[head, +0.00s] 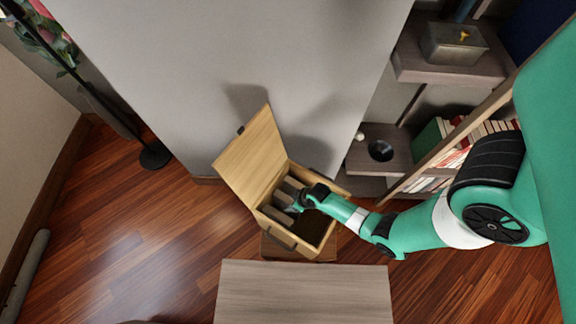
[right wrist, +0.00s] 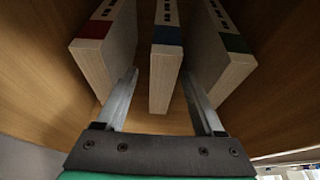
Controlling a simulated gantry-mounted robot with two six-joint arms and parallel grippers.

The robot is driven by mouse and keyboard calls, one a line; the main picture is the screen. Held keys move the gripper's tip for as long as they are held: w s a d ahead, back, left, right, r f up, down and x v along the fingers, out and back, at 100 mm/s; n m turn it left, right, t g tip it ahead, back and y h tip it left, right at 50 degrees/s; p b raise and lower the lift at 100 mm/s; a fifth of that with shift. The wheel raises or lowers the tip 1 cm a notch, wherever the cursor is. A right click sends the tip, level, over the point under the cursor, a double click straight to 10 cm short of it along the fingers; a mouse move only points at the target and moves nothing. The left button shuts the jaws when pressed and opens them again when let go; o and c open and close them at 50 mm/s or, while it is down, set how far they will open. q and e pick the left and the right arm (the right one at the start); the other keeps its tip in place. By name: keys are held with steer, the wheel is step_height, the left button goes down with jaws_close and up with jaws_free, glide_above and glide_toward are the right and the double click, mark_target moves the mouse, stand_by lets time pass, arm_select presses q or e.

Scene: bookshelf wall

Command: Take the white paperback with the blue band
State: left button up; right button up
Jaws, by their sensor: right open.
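The white paperback with the blue band (right wrist: 164,85) is the middle one of three books in the right wrist view. My right gripper (right wrist: 160,76) is open, with one finger on each side of this book. Whether the fingers touch it I cannot tell. A book with a red band (right wrist: 105,60) is to its left and one with a green band (right wrist: 225,65) to its right. In the head view the right gripper (head: 299,203) reaches into an open wooden box (head: 318,242) that holds the books. The left gripper is not in view.
The box's raised lid (head: 252,158) stands on the left of the box. A light wooden table (head: 304,292) is in front. A shelf (head: 455,68) with a metal box and lower rows of books is at right. A lamp stand (head: 154,155) is at left, with clear floor between.

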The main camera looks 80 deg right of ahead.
steer(key=b+x, duration=0.3)
steer(key=x, duration=0.2)
steer(key=shift+w+a+f+b, duration=0.1)
steer(key=shift+f+b, duration=0.2)
steer(key=shift+b, duration=0.1)
steer(key=shift+r, duration=0.1)
steer(key=shift+c, duration=0.3)
jaws_close()
stand_by(0.7)
